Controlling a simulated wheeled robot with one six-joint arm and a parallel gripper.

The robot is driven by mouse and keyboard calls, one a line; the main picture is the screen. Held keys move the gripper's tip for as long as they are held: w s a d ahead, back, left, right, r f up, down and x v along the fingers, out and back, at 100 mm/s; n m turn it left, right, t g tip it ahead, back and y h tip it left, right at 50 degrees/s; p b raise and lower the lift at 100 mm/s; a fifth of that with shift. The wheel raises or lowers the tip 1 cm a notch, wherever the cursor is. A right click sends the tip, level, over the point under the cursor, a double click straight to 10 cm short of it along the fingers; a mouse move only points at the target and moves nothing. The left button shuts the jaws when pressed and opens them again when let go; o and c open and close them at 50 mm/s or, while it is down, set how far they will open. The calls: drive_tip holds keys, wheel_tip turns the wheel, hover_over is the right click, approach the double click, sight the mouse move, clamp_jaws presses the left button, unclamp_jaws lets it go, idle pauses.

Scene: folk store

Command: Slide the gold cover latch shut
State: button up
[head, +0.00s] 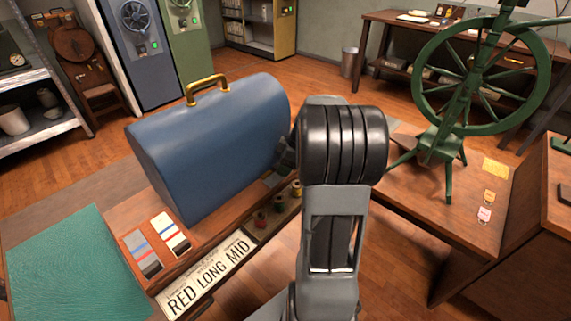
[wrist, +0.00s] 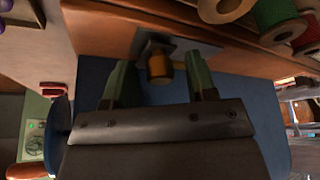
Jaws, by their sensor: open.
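The blue domed cover (head: 205,140) with a gold handle on top sits closed over a wooden base in the head view; its blue side also shows in the wrist view (wrist: 232,92). The gold latch (wrist: 158,66) is a small knob on a grey metal plate, at the edge of the wooden base in the wrist view. My gripper (wrist: 158,78) is open, with one greenish finger on each side of the latch. I cannot tell whether the fingers touch it. In the head view my arm hides the latch and most of the gripper.
Thread spools (head: 278,202) stand on the base close to the cover; spools also show at the wrist view's top right (wrist: 282,22). A green spinning wheel (head: 440,140) stands on the table at right.

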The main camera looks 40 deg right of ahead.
clamp_jaws()
idle(0.4)
